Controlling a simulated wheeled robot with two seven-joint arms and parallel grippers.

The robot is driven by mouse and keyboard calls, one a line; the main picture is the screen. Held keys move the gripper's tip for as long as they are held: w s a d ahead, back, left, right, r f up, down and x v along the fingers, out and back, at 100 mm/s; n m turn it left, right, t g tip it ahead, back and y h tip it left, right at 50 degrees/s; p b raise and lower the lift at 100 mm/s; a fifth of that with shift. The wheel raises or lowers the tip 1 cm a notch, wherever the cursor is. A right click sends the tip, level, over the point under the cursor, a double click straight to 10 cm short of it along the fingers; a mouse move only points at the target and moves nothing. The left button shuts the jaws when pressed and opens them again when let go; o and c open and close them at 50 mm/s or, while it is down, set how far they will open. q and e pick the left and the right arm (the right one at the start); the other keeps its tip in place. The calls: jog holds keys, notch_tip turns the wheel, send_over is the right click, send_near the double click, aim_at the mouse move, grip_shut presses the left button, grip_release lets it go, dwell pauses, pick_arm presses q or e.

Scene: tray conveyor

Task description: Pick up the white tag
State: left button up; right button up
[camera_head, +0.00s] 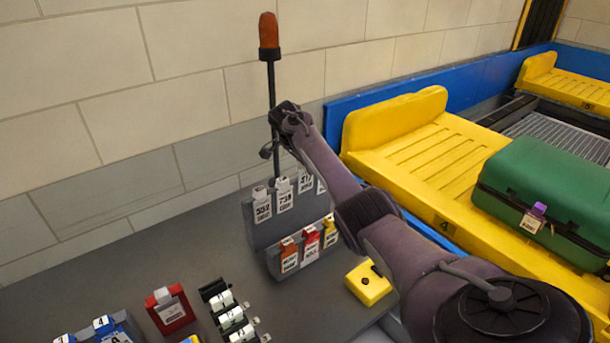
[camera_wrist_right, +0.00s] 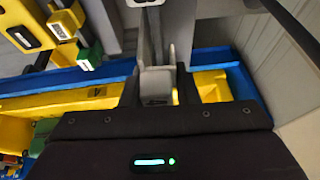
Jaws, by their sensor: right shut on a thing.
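White tags (camera_head: 262,206) with printed numbers hang in a row on the upper part of a grey rack (camera_head: 262,228). Another white tag (camera_head: 284,195) hangs beside it, and more to its right are partly hidden by my arm. My right gripper (camera_head: 272,138) is raised above the rack, close to the dark pole. In the right wrist view it is shut on a pale, whitish piece (camera_wrist_right: 156,86), which looks like a white tag; its face cannot be read. My left gripper is not in view.
A dark pole with an orange lamp (camera_head: 269,32) rises behind the gripper. Orange, red and yellow tags (camera_head: 310,246) hang on the rack's lower row. A red box (camera_head: 170,310) and white rolls (camera_head: 232,317) stand in front. A green suitcase (camera_head: 555,185) lies on a yellow tray (camera_head: 415,150) at right.

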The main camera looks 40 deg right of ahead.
jog(key=r, duration=0.2)
jog(key=r+b, duration=0.1)
jog(key=r, duration=0.2)
jog(key=r+b, duration=0.1)
jog(key=r, duration=0.1)
jog(key=shift+s+r, duration=0.3)
jog(key=shift+s, duration=0.1)
jog(key=s+a+p, duration=0.1)
jog(key=s+p, duration=0.3)
jog(key=s, duration=0.9)
jog(key=shift+s+a, duration=0.35)
jog(key=shift+r, duration=0.15)
notch_tip(320, 180, up, 6)
jog(key=p, duration=0.7)
jog(key=shift+r, duration=0.2)
